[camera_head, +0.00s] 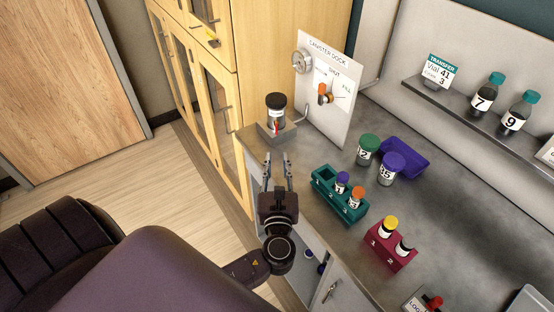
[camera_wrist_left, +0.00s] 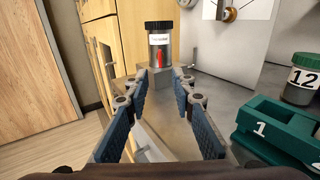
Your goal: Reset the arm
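My left gripper (camera_head: 279,172) is open and empty at the left edge of the counter, just in front of the canister dock. Its two fingers stand apart in the left wrist view (camera_wrist_left: 165,100), with nothing between them. A clear canister with a black lid (camera_head: 276,108) stands upright on the grey dock base (camera_head: 290,131) beyond the fingertips; it also shows in the left wrist view (camera_wrist_left: 160,45). A red item shows at the canister. The fingers look apart from the canister. My right gripper is not in view.
The canister dock panel (camera_head: 326,75) has an orange-handled knob (camera_head: 324,95). A teal rack (camera_head: 326,198) and a maroon rack (camera_head: 376,252) hold small vials. Green-capped (camera_head: 367,150) and purple-capped (camera_head: 390,168) jars stand behind, near a purple tray (camera_head: 413,156). Wooden cabinets (camera_head: 205,75) stand left; floor there is clear.

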